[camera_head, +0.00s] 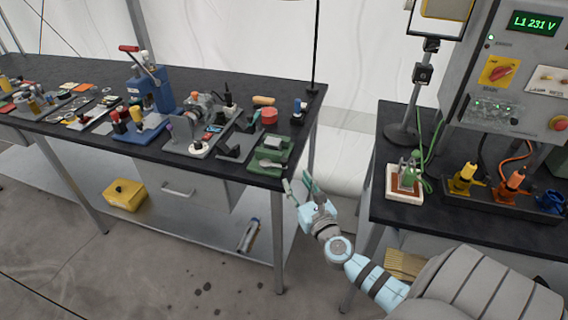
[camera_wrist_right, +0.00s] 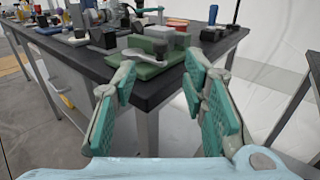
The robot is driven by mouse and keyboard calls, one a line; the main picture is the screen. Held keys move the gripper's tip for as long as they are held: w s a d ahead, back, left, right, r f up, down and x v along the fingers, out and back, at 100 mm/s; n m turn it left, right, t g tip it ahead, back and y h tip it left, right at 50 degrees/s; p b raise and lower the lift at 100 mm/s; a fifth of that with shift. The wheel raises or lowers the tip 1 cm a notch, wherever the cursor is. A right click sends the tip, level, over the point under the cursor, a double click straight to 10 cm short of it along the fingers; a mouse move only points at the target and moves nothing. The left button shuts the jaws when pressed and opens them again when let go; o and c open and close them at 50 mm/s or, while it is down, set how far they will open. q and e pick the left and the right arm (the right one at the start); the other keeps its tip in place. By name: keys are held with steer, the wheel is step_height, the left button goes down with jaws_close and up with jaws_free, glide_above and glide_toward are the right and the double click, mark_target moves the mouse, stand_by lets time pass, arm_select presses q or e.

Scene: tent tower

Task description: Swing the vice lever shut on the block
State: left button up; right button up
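The small green vice (camera_head: 262,168) sits at the right front corner of the long black bench. A grey block (camera_head: 272,143) rests in its back part, and a light grey lever (camera_head: 270,163) lies across its front. In the right wrist view, the lever (camera_wrist_right: 143,56) shows in front of the block (camera_wrist_right: 160,32), above the green base (camera_wrist_right: 142,70). Whether the lever touches the block, I cannot tell. My right gripper (camera_head: 298,184) is open and empty, just off the bench corner, to the right of and nearer than the vice. My left gripper is not in view.
The long bench (camera_head: 62,69) is crowded left of the vice with several tools, including a blue press (camera_head: 150,92) and a red round part (camera_head: 269,116). A second black table (camera_head: 440,211) stands at right, with a gap between. A yellow box (camera_head: 125,195) lies below.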

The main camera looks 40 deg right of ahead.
mark_target(285, 164)
steer(key=b+x, duration=0.1)
steer(key=x, duration=0.9)
steer(key=shift+w+f, duration=0.1)
steer(key=shift+w, duration=0.15)
steer(key=shift+d, duration=0.1)
jaws_close()
